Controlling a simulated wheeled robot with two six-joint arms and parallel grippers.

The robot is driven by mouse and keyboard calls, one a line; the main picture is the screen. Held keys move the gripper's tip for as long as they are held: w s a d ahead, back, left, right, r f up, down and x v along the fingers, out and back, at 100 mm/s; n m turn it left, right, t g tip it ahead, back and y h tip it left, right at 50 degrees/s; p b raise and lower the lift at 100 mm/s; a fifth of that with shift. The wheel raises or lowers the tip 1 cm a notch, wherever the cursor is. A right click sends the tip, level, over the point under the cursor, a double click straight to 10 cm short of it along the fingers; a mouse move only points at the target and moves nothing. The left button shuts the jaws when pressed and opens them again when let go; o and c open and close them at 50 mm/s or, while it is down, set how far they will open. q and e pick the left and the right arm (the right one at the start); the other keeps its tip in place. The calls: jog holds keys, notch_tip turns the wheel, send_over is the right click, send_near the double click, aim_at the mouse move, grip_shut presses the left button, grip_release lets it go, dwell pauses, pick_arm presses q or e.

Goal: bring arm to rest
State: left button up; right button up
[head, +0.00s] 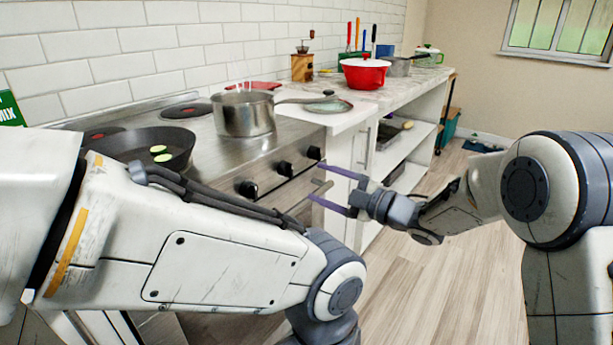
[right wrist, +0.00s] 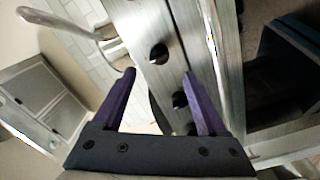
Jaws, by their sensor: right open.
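My right gripper (head: 318,182) is at the centre of the head view, its two purple fingers apart and pointing left toward the stove front. It is open, with nothing between the fingers. The right wrist view also shows the open fingers (right wrist: 159,75), with black stove knobs (right wrist: 179,100) beyond and between them. I cannot tell the exact gap to the stove front. My left arm (head: 215,262) crosses the lower left of the head view, and its gripper is out of view.
The stove (head: 203,150) holds a dark pan (head: 130,150) with green slices and a steel pot (head: 243,113). A red pot (head: 364,73) stands on the counter behind. Open shelves (head: 396,152) are beyond my right gripper. The wooden floor (head: 440,285) between the arms is clear.

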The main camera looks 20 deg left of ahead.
jog(key=shift+v, duration=0.95)
jog(key=s+d+f+m+t+h, duration=0.1)
jog(key=s+d+f+m+h, duration=0.5)
jog(key=s+d+m+h, duration=0.6)
jog(key=s+d+f+m+g+h, duration=0.2)
jog(key=s+d+m+g, duration=0.1)
jog(key=s, duration=0.7)
jog(key=s+d+f+m+g+h, duration=0.2)
jog(key=s+f+m+g, duration=0.15)
jog(key=s, duration=0.65)
notch_tip(320, 180, up, 28)
jog(key=s+p, duration=0.1)
jog(key=p, duration=2.6)
jog(key=shift+d+r+g+p, duration=0.2)
jog(key=shift+d+g+p, duration=0.05)
jog(key=shift+g+p, duration=0.15)
